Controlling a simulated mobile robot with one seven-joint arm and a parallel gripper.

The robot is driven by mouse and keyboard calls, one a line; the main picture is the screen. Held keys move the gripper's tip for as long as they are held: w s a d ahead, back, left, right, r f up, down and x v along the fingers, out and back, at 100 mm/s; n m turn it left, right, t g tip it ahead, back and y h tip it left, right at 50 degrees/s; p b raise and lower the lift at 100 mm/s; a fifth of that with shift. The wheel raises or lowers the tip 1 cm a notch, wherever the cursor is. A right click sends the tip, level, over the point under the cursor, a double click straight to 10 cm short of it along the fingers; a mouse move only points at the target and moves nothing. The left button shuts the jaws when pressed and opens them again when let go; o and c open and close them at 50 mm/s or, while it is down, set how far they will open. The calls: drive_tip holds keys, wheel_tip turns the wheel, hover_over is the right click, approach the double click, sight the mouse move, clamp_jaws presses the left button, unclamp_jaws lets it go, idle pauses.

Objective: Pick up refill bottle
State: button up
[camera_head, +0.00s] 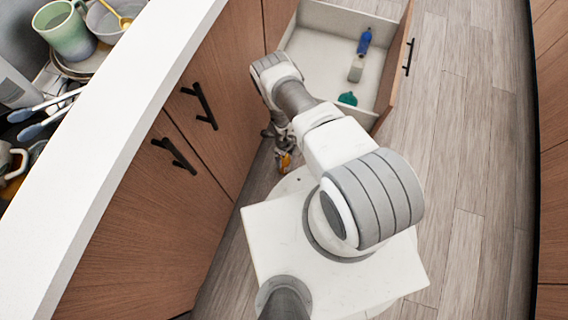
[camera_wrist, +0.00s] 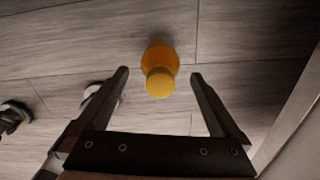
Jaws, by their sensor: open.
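An orange bottle-like object (camera_wrist: 160,62) with a round yellow-orange top (camera_wrist: 160,84) shows in the wrist view, seen from above over the wooden floor. I take it to be the refill bottle, though no label shows. My gripper (camera_wrist: 160,76) is open, with one black finger on each side of it and a visible gap to both. In the head view a small patch of the orange bottle (camera_head: 285,161) shows low beside the cabinet. My gripper (camera_head: 280,140) is there too, partly hidden by my arm.
An open drawer (camera_head: 315,55) holds a blue item (camera_head: 364,42), a pale block-like item (camera_head: 356,68) and a teal item (camera_head: 347,99). Closed cabinet doors (camera_head: 150,215) stand left of my arm. The counter (camera_head: 130,90) is above them. The floor (camera_head: 450,150) at right is clear.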

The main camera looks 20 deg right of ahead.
wheel_tip(320, 180, down, 3)
drive_tip(key=shift+f+b, duration=0.15)
drive_tip(key=shift+b, duration=1.05)
drive_tip(key=shift+c, duration=0.3)
clamp_jaws()
